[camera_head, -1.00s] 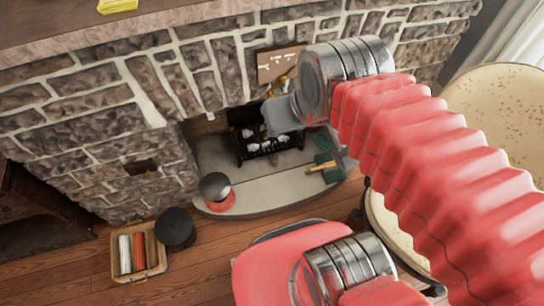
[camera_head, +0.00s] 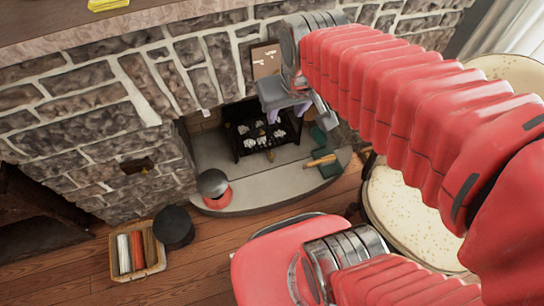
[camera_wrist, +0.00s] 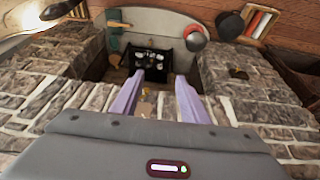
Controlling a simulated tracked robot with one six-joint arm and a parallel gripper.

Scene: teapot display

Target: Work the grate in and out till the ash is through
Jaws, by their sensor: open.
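The black grate (camera_head: 243,148) sits in the fireplace on the grey hearth, with several white-grey lumps in it. A small brass knob (camera_head: 270,156) shows low at its front. In the wrist view the grate (camera_wrist: 150,77) is upside down, beyond my fingers. My gripper (camera_head: 287,111) is in front of and above the grate in the head view, with its purple fingers pointing down. In the wrist view my gripper (camera_wrist: 160,76) is open with nothing between the fingertips. They look apart from the grate. The gripper hides part of the grate's right side in the head view.
A red pot with a dark lid (camera_head: 215,190) stands on the left of the hearth. A green thing and a wooden-handled tool (camera_head: 321,160) lie on its right. A basket (camera_head: 150,268) and a black pot (camera_head: 174,228) are on the floor. Stone walls flank the opening.

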